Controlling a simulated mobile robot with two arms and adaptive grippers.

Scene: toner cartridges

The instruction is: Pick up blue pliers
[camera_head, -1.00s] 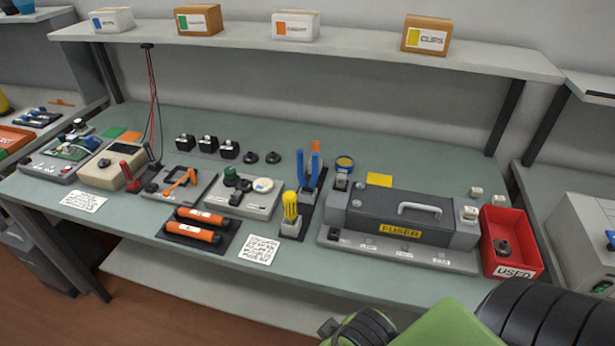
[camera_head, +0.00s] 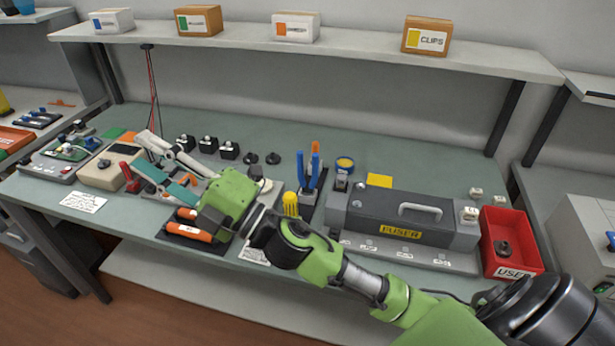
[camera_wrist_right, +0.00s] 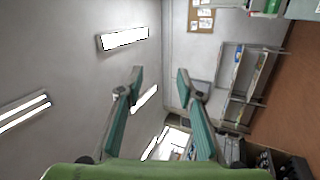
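The blue pliers (camera_head: 315,168) stand upright, handles up, in a small holder on the black tool strip in the middle of the bench. They do not show in the right wrist view. My right gripper (camera_head: 145,152) is open and empty, to the left of the pliers, over the left-middle of the bench. Its two fingers also show apart in the right wrist view (camera_wrist_right: 160,74), with nothing between them. My left gripper is not in view.
A yellow-handled tool (camera_head: 290,204) stands in front of the pliers, partly hidden by my right arm. The grey fuser unit (camera_head: 372,213) is to their right, and a red bin (camera_head: 520,262) is at the right end. Orange rollers (camera_head: 190,232) lie under my right wrist.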

